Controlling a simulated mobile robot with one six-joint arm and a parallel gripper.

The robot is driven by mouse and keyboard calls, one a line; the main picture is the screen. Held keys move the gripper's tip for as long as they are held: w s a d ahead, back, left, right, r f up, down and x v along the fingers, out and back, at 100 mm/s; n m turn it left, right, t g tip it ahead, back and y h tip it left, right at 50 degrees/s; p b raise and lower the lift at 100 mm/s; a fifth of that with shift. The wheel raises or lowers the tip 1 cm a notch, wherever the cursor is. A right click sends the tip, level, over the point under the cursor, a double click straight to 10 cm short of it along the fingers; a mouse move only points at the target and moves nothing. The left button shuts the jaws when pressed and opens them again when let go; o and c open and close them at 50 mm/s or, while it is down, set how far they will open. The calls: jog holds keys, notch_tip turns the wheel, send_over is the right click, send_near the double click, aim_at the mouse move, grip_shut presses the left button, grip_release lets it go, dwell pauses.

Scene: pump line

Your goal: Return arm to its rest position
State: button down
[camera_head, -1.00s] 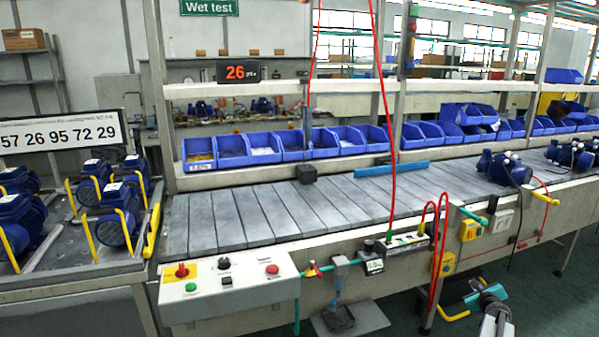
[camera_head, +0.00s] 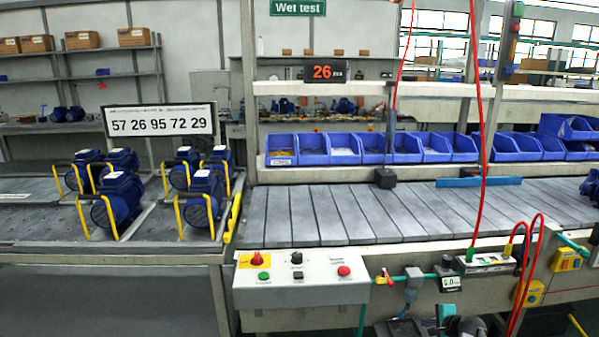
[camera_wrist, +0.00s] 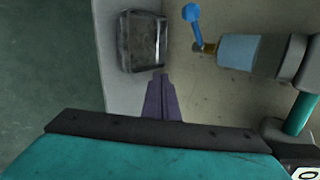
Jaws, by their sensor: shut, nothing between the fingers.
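My gripper (camera_wrist: 160,80) shows in the wrist view as two dark purple fingers pressed together, with nothing between them. It points at a pale grey surface, just below a dark rectangular block or pad (camera_wrist: 142,42). I cannot tell whether it touches that surface. Part of my arm (camera_head: 458,325), teal and grey, shows at the bottom edge of the head view, in front of the line; my fingers are not clearly visible there.
A grey-blue fitting (camera_wrist: 240,52) with a blue lever (camera_wrist: 193,22) is close right of my fingers. In the head view are the control box (camera_head: 300,282), slatted conveyor (camera_head: 330,215), a red hose (camera_head: 484,140) and a pump table (camera_head: 60,240) at left.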

jog(key=a+n, duration=0.1)
jog(key=a, duration=0.3)
jog(key=s+a+f+n+g+y, duration=0.1)
jog(key=a+n, duration=0.1)
jog(key=a, duration=0.1)
jog(key=s+a+f+n+g, duration=0.1)
jog(key=a, duration=0.3)
jog(key=shift+a+f+n, duration=0.25)
jog(key=shift+a+n, duration=0.1)
jog(key=shift+n, duration=0.05)
jog(key=s+a+f+n+g+h, duration=0.15)
jog(key=s+a+n+g, duration=0.25)
jog(key=s+a+n, duration=0.55)
jog(key=s+a+f+n+g, duration=0.2)
jog(key=s+a+n+g, duration=0.15)
jog(key=s+a, duration=0.6)
jog(key=s+a+f+g+p, duration=0.1)
jog(key=s+f+p, duration=0.2)
jog(key=s, duration=0.4)
jog(key=s+f+g+p, duration=0.2)
jog(key=s+f, duration=0.1)
jog(key=s, duration=0.5)
jog(key=s+a+f+n+g+p, duration=0.1)
jog(key=s+f+g+p, duration=0.1)
jog(key=s, duration=0.6)
notch_tip(320, 180, down, 2)
jog(key=shift+s+a+f+p, duration=0.1)
jog(key=shift+s+a+p, duration=0.2)
jog(key=shift+p, duration=0.55)
